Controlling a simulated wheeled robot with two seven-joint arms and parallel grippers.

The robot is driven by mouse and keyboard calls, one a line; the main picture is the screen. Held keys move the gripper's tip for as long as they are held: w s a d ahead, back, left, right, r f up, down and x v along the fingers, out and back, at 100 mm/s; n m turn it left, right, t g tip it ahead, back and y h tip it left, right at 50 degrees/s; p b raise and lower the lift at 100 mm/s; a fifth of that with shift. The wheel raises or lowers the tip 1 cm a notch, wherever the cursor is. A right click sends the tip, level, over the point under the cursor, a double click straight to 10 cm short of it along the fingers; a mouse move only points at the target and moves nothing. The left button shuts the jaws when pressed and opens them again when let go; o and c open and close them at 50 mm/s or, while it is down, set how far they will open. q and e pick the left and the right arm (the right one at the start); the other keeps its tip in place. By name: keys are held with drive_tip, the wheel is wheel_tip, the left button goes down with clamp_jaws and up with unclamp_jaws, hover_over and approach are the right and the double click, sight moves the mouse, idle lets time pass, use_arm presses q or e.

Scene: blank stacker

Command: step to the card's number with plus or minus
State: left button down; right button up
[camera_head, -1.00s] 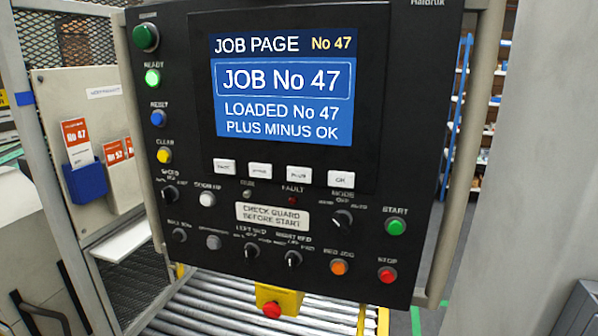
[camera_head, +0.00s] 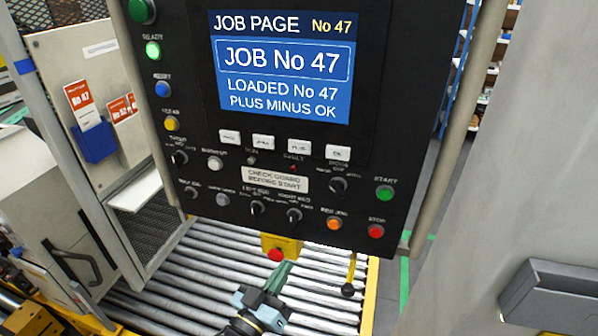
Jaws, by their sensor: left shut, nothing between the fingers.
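The screen (camera_head: 282,67) on the black control panel reads "JOB PAGE No 47", "JOB No 47", "LOADED No 47" and "PLUS MINUS OK". Below it is a row of white keys, with the plus key (camera_head: 299,147) and the OK key (camera_head: 338,153) at the right. An orange and white card (camera_head: 83,104) reading "No 47" stands in the blue holder (camera_head: 95,143) at the left. My left gripper (camera_head: 281,275) is shut and empty, below the panel and over the rollers, apart from the keys. My right gripper is not in view.
A yellow box with a red button (camera_head: 276,254) hangs under the panel, close to my left gripper. Start (camera_head: 385,193) and stop (camera_head: 376,232) buttons sit at the panel's lower right. The roller conveyor (camera_head: 190,275) runs below. A grey surface fills the right side.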

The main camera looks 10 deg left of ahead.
use_arm(q)
wheel_tip(320, 180, up, 13)
drive_tip(key=t+h+p, duration=0.1)
drive_tip(key=t+p, duration=0.1)
drive_tip(key=t, duration=0.1)
drive_tip(key=t+h+p, duration=0.1)
drive_tip(key=t+h, duration=0.1)
drive_tip(key=t, duration=0.1)
approach(300, 147)
drive_tip(key=s+d+r, duration=0.1)
drive_tip(key=s+r, duration=0.5)
drive_tip(key=shift+s+d+f, duration=0.15)
drive_tip(key=shift+d+f, duration=0.05)
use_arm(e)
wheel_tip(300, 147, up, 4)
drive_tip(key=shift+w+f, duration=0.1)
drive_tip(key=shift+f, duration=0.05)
use_arm(q)
drive_tip(key=shift+w+d+b, duration=0.15)
drive_tip(key=shift+w+b, duration=1.35)
drive_tip(key=shift+w, duration=2.95)
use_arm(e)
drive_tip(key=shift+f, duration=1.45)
use_arm(q)
drive_tip(key=shift+w, duration=0.1)
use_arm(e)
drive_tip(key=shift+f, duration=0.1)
use_arm(q)
drive_tip(key=shift+w, duration=0.3)
